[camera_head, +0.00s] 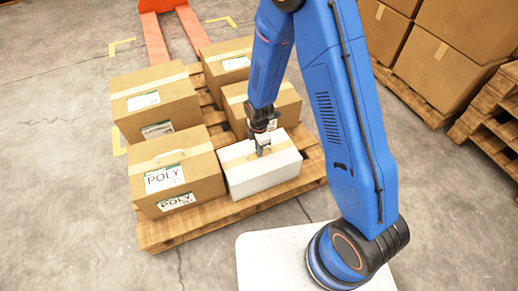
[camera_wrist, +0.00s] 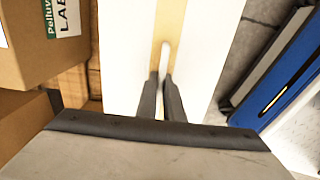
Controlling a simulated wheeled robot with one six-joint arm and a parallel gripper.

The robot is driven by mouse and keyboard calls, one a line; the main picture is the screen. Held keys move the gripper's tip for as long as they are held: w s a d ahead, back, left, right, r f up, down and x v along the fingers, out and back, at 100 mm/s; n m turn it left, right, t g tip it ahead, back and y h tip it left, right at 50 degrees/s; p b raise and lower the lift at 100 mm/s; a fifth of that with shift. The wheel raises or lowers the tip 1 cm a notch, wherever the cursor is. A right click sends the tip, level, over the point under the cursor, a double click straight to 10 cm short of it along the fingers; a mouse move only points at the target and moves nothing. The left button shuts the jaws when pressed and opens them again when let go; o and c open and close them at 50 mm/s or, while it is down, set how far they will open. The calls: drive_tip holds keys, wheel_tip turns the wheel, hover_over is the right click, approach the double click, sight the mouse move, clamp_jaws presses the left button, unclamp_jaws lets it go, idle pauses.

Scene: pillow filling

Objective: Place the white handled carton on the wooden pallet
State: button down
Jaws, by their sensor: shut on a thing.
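The white handled carton (camera_head: 262,172) sits at the front right corner area of the wooden pallet (camera_head: 205,225), beside a brown carton with a POLY label. It looks level and appears to rest on the boards. My gripper (camera_head: 262,150) is above it, with its fingers shut on the carton's handle. In the wrist view the fingers (camera_wrist: 166,88) close around the pale handle on the carton's top (camera_wrist: 195,60), along a tan tape strip. The carton's underside is hidden, so exact contact with the boards cannot be seen.
Brown cartons stand on the pallet: the POLY one (camera_head: 172,180) at left, others behind (camera_head: 150,100). Orange forks (camera_head: 155,40) reach the pallet's far side. More boxes (camera_head: 440,60) stand on pallets at right. Grey floor is clear at left.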

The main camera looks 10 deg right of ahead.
drive_tip(key=c, duration=1.9)
unclamp_jaws()
drive_tip(key=shift+r, duration=0.1)
wheel_tip(320, 180, up, 12)
